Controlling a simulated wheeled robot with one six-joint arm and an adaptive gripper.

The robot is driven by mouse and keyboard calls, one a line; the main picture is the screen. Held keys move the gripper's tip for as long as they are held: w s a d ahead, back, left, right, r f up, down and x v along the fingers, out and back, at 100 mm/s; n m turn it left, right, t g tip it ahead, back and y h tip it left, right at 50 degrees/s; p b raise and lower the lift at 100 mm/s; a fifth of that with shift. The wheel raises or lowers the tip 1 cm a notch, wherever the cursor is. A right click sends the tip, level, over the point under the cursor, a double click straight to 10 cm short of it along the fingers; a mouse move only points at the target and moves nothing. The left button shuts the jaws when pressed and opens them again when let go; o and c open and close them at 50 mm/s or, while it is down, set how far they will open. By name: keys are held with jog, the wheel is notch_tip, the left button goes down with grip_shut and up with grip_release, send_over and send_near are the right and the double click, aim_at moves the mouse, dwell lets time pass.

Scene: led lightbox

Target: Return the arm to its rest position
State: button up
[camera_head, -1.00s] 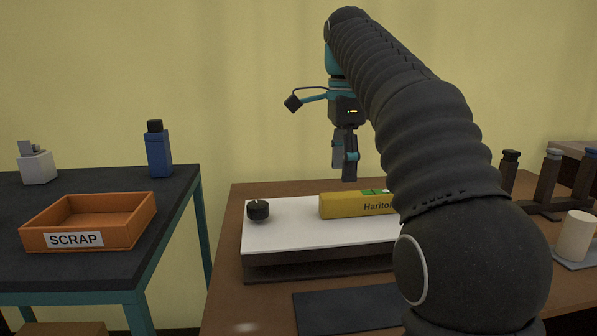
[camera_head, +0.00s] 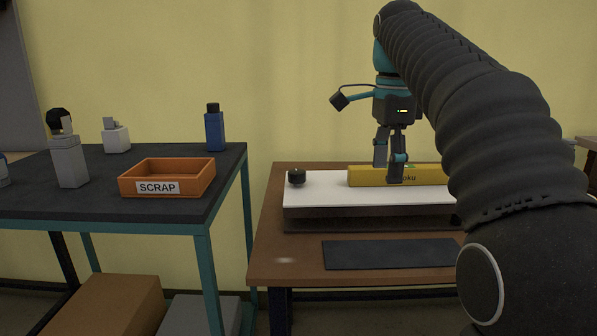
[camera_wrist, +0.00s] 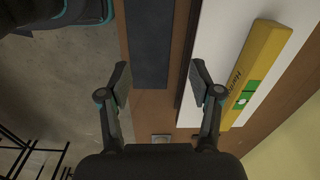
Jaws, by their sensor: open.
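My gripper (camera_head: 389,172) hangs fingers-down from my arm in the head view, in front of the lightbox (camera_head: 325,196) with the white top. In the wrist view my gripper (camera_wrist: 160,85) has its two fingers wide apart with nothing between them. A yellow box (camera_head: 365,176) with a green patch lies on the lightbox; my fingers overlap it in the head view. In the wrist view the yellow box (camera_wrist: 258,70) is to the right of the fingers, clear of them. My arm covers the right part of the lightbox.
A dark mat (camera_head: 390,254) lies on the brown table (camera_head: 290,262) before the lightbox. A black knob (camera_head: 296,177) is at the lightbox's left. The dark bench (camera_head: 100,205) at left holds an orange SCRAP tray (camera_head: 205,180), a blue bottle (camera_head: 214,130) and grey items.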

jog(key=s+f+n+t, duration=0.5)
jog(key=s+f+n, duration=1.2)
jog(key=s+f, duration=0.5)
notch_tip(320, 180, down, 3)
jog(key=shift+f, duration=0.1)
